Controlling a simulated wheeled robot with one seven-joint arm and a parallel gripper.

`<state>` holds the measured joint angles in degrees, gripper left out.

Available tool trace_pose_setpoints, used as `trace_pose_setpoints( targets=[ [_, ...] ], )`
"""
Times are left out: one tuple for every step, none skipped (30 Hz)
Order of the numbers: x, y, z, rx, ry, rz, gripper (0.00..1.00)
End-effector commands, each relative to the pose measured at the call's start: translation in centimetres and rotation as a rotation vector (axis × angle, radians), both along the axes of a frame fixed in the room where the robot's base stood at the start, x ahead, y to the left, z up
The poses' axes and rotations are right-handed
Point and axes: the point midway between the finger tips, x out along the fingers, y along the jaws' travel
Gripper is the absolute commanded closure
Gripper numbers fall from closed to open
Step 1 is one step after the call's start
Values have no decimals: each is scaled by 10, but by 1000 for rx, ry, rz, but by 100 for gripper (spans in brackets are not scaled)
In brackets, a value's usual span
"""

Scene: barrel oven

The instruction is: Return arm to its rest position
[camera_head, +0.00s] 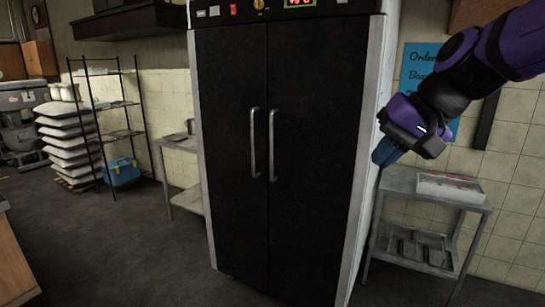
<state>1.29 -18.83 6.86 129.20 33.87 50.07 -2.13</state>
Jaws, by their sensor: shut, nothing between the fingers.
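My gripper (385,153) is at the end of my purple and black arm, which comes in from the upper right. Its blue fingers point down and to the left, beside the right edge of the cabinet oven as seen here. The fingers are shut and nothing shows in them. The oven (232,150) is tall and black with a pale frame. Both of its doors are closed, and two upright handles (272,145) stand near the middle seam. The gripper is apart from the handles.
A metal side table (400,180) with a white tray (450,187) stands below my gripper at the right. A blue sign (415,62) hangs behind my arm. A wire rack (128,103), stacked sacks (66,140) and a blue toolbox (123,172) are at the left. The floor before the oven is clear.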

Motion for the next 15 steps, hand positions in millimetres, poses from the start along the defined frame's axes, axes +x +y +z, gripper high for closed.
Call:
trace_pose_setpoints(
  targets=[
    [-18, -11, 0, -50, -20, 8, 100],
    [-28, -18, -2, -81, -27, 12, 100],
    [-41, -28, -4, -122, -39, 17, 100],
    [-50, -34, -5, -154, -48, 22, 100],
    [-60, -41, -7, -184, -55, 26, 100],
    [-72, -51, -10, -223, -66, 29, 100],
    [-81, -57, -12, -254, -73, 33, 100],
    [-89, -64, -14, -284, -81, 36, 100],
    [-100, -73, -17, -320, -91, 39, 100],
    [-108, -79, -19, -345, -97, 40, 100],
    [-114, -84, -21, -370, -103, 43, 100],
    [-123, -91, -24, -399, -109, 45, 100],
    [-128, -95, -26, -419, -114, 46, 100],
    [-133, -99, -27, -437, -118, 48, 100],
    [-138, -104, -30, -456, -122, 48, 100]
  ],
)
